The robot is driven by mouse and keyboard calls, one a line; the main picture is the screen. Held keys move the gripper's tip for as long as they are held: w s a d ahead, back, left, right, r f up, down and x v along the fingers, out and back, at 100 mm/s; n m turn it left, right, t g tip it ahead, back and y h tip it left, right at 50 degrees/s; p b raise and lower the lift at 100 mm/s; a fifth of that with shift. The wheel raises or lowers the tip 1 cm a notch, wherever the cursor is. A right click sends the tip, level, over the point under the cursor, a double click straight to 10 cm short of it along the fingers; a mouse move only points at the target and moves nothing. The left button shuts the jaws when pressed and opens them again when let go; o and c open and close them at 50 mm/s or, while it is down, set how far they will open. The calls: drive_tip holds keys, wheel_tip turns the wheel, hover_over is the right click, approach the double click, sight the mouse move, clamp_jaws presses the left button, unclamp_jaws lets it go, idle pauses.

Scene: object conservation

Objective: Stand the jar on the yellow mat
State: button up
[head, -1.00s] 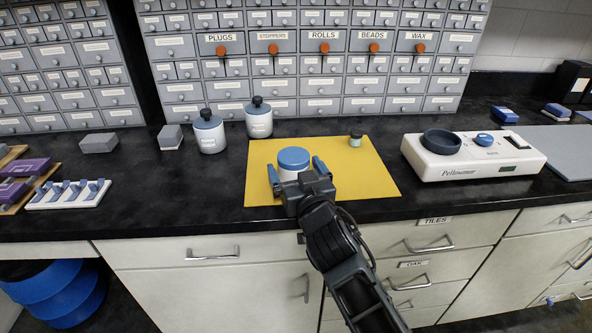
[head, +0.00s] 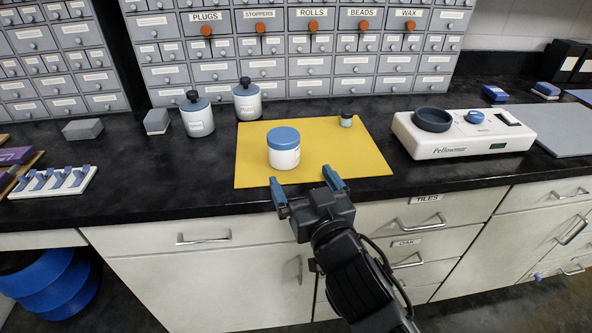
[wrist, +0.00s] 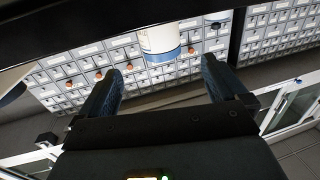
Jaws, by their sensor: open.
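The jar (head: 284,154) is white with a blue lid and stands upright on the yellow mat (head: 350,168), left of the mat's middle. In the wrist view the jar (wrist: 160,40) shows beyond the fingers, apart from them. My gripper (head: 306,186) is open and empty, at the counter's front edge in front of the jar. Its two blue fingers (wrist: 160,80) are spread in the wrist view with nothing between them.
A small dark-capped vial (head: 346,119) stands at the mat's back right. Two white canisters (head: 198,121) stand behind the mat to the left. A white bench device (head: 460,140) sits to the right. Bare counter lies left of the mat.

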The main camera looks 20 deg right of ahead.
drive_tip(key=shift+s, duration=0.55)
drive_tip(key=shift+a, duration=0.1)
drive_tip(key=s+f+n+g+y, duration=0.1)
drive_tip(key=s+f, duration=0.3)
drive_tip(key=s, duration=0.6)
drive_tip(key=s+f+g+y, duration=0.1)
drive_tip(key=s+f, duration=0.2)
drive_tip(key=s, duration=0.8)
drive_tip(key=s+r, duration=0.2)
drive_tip(key=s, duration=0.6)
drive_tip(key=s+d+r+g, duration=0.1)
drive_tip(key=s+r, duration=0.2)
drive_tip(key=s, duration=0.6)
drive_tip(key=shift+d, duration=0.2)
